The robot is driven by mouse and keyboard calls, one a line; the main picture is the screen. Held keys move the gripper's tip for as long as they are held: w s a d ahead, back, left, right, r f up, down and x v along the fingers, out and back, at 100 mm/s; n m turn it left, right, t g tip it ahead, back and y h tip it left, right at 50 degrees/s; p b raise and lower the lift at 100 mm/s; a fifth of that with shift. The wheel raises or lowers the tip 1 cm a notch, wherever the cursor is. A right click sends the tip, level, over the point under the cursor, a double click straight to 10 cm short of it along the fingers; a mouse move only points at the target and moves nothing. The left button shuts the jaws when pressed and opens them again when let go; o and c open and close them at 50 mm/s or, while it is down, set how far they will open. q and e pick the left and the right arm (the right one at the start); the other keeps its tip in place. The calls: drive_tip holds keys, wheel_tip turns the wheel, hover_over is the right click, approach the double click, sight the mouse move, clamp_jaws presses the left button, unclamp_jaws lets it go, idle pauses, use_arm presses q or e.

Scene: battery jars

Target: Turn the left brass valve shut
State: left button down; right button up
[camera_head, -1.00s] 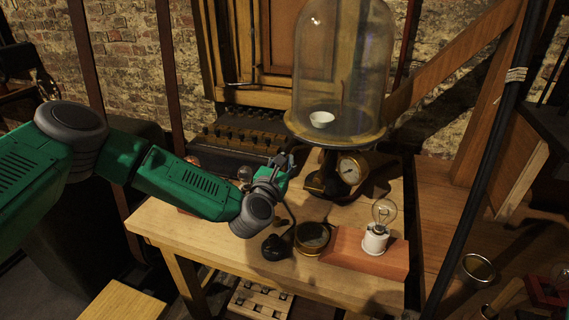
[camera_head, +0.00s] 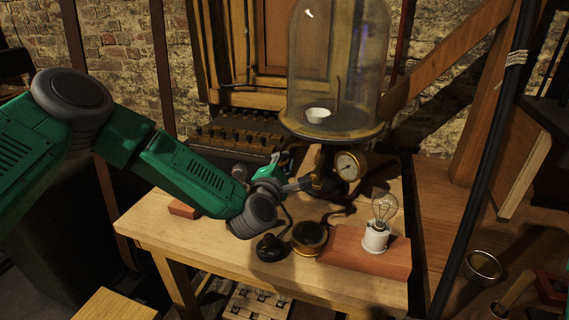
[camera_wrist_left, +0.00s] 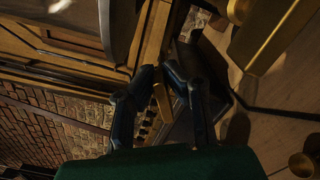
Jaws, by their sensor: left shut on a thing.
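The bell jar (camera_head: 335,75) stands on a round plate above a dark pump stand with a brass-rimmed dial gauge (camera_head: 348,165). My left gripper (camera_head: 307,184) reaches in from the left and its tips are at the left side of the stand, below the plate. In the left wrist view, the two dark fingers (camera_wrist_left: 163,78) are closed around a small brass piece (camera_wrist_left: 162,100), which looks like the handle of the left valve. In the head view, the gripper hides this valve, so its angle cannot be told there. My right gripper is not in view.
A light bulb on a white socket (camera_head: 376,237) stands on a reddish board at the table's front right. A round brass-rimmed instrument (camera_head: 309,237) and a black knob-like piece (camera_head: 270,247) lie in front of my gripper. The wooden table (camera_head: 165,228) is clear at its left front.

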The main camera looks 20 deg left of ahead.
use_arm(q)
drive_tip(key=m, duration=0.3)
drive_tip(key=f+m, duration=0.1)
drive_tip(key=shift+s+d+m+b, duration=0.1)
drive_tip(key=shift+d+m+b, duration=0.2)
drive_tip(key=shift+m, duration=0.1)
drive_tip(key=shift+f+m, duration=0.2)
drive_tip(key=shift+m, duration=0.3)
drive_tip(key=shift+s+f, duration=0.1)
drive_tip(key=shift+f, duration=0.1)
drive_tip(key=c, duration=1.6)
unclamp_jaws()
drive_tip(key=shift+r, duration=0.15)
drive_tip(key=shift+r, duration=0.1)
drive_tip(key=s, duration=1.1)
drive_tip(key=shift+s+a, duration=0.2)
drive_tip(key=shift+s, duration=0.2)
